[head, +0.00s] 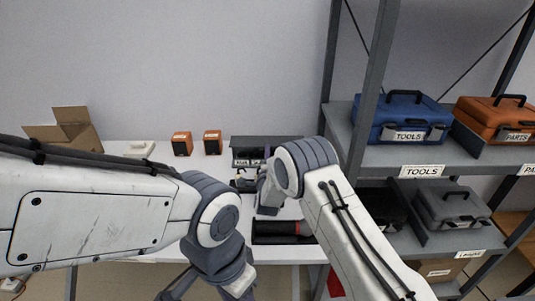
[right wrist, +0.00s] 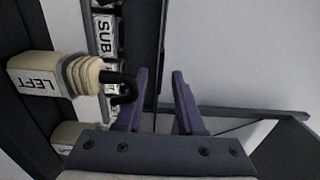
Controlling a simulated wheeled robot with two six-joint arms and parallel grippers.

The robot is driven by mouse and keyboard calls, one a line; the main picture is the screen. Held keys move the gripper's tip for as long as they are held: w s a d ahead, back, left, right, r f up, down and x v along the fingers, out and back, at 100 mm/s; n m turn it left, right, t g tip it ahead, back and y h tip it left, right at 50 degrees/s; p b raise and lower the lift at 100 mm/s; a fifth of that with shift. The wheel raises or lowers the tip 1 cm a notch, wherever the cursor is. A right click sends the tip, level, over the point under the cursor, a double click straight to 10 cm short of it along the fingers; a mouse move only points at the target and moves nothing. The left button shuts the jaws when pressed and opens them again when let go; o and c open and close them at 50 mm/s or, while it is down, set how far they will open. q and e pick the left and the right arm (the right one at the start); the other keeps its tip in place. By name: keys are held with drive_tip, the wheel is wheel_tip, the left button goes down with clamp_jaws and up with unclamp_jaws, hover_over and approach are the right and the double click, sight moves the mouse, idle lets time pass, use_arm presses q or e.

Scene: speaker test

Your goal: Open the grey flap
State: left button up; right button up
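The dark speaker-test box (head: 246,160) stands at the back of the table, with a dark grey panel along its top (head: 270,140) that looks like the flap. In the right wrist view a row of labelled sockets (right wrist: 106,40), one reading SUB, runs beside a dark upright panel (right wrist: 148,40), probably the flap. My right gripper (right wrist: 158,98) is open, its purple fingers apart, with the panel's dark edge showing between them. I cannot tell whether they touch it. In the head view my right forearm and wrist partly hide this spot. My left gripper's fingers are not visible.
A cream plug labelled LEFT (right wrist: 40,78) is close to the right gripper's left finger. Two orange speakers (head: 182,143) (head: 213,142), a white device (head: 139,149) and a cardboard box (head: 72,130) stand left. A black tray (head: 275,239) lies in front. Shelves with toolboxes (head: 410,112) stand right.

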drive_tip(key=shift+w, duration=0.5)
clamp_jaws()
idle(1.2)
